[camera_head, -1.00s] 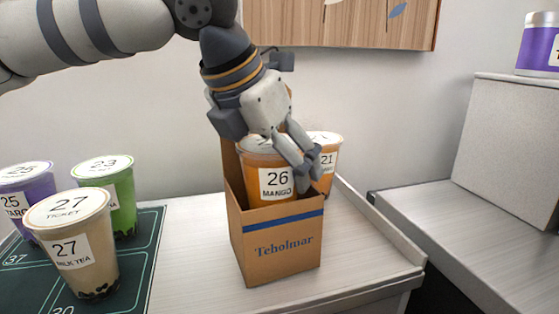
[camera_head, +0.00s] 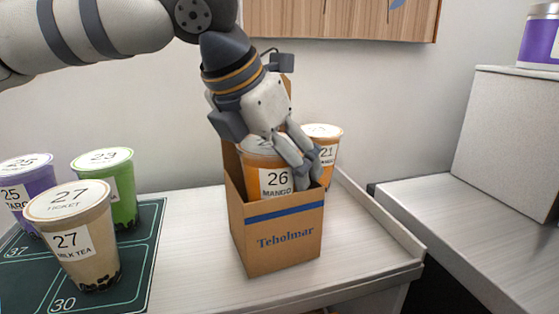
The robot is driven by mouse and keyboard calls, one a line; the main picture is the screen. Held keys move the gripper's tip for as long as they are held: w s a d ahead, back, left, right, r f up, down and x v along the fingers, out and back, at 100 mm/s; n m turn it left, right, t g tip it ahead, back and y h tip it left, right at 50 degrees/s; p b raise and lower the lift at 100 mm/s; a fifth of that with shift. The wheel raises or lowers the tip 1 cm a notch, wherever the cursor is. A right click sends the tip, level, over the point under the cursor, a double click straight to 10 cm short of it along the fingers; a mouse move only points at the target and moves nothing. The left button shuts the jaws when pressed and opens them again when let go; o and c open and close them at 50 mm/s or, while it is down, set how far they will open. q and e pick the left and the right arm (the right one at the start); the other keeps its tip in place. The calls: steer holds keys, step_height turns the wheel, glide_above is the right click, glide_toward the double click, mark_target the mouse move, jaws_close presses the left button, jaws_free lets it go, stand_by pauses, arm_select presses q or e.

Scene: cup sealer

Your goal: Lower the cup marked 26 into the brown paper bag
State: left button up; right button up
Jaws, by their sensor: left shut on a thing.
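The orange cup marked 26 MANGO (camera_head: 262,182) is partly inside the brown paper bag (camera_head: 272,245), upright or nearly so, with its lower part hidden by the bag's front wall. The bag stands open on the white counter and reads Teholmar under a blue stripe. My left gripper (camera_head: 306,170) comes down from above and is shut on this cup, its fingers at the cup's right side near the rim. The gripper hides part of the lid. My right gripper is not in view.
An orange cup marked 21 (camera_head: 326,148) stands behind the bag at the right. The counter's raised right edge (camera_head: 380,222) is close to the bag.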

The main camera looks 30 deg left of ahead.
mark_target(250, 152)
arm_select(q)
steer(key=o, duration=1.8)
steer(key=shift+r, duration=0.1)
steer(key=v, duration=1.1)
steer(key=shift+s+a+r, duration=0.1)
steer(key=shift+s+r, duration=0.15)
steer(key=shift+r, duration=0.15)
